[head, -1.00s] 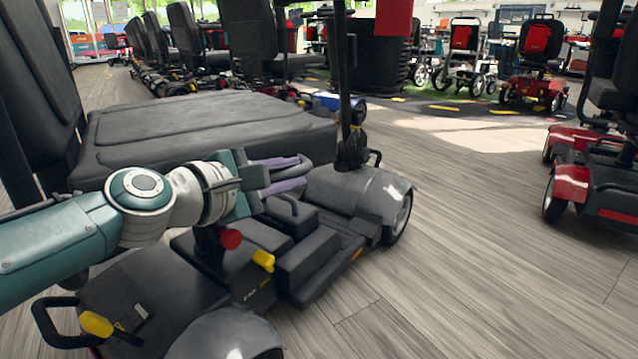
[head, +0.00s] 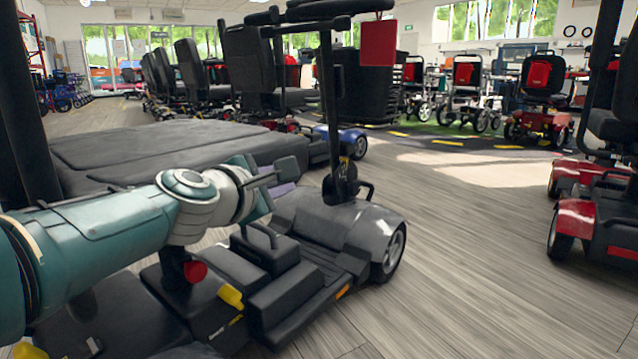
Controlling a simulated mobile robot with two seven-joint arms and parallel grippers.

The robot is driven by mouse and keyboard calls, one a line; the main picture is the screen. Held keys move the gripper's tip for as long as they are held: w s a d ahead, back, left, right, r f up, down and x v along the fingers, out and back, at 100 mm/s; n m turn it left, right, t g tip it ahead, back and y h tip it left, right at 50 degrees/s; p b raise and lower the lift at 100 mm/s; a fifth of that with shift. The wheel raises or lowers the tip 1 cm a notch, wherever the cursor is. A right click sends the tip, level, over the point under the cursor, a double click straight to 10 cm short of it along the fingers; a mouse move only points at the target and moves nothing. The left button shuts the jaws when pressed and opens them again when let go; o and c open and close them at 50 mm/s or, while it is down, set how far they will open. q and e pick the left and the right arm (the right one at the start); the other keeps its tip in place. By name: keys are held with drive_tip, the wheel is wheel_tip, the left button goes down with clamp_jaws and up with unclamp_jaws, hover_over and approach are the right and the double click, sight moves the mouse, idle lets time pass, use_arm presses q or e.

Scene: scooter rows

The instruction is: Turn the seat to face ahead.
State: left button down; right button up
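The seat (head: 150,143) is a wide dark padded cushion at the left in the head view. Dark upright parts, seemingly its backrest, rise at the left edge. It belongs to a grey scooter whose steering column (head: 332,110) stands at the front, toward the picture's middle right. A red knob (head: 194,271) and a yellow lever (head: 230,295) show below the seat. My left gripper (head: 282,190) is beside the seat's near right corner, low in front of it. My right gripper is out of view.
The scooter's grey front cover (head: 325,220) and black footboard (head: 315,262) lie close beyond and below my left gripper. A red scooter (head: 577,225) stands at the right edge. Wood floor (head: 470,230) is clear between them. More scooters and wheelchairs stand behind.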

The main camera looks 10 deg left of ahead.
use_arm(q)
drive_tip(key=shift+a+f, duration=0.1)
drive_tip(key=shift+f, duration=0.05)
drive_tip(key=c, duration=0.8)
unclamp_jaws()
drive_tip(key=shift+o, duration=0.2)
drive_tip(key=shift+s+r, duration=0.1)
drive_tip(key=shift+r, duration=0.1)
drive_tip(key=p+v, duration=0.9)
drive_tip(key=shift+s, duration=0.35)
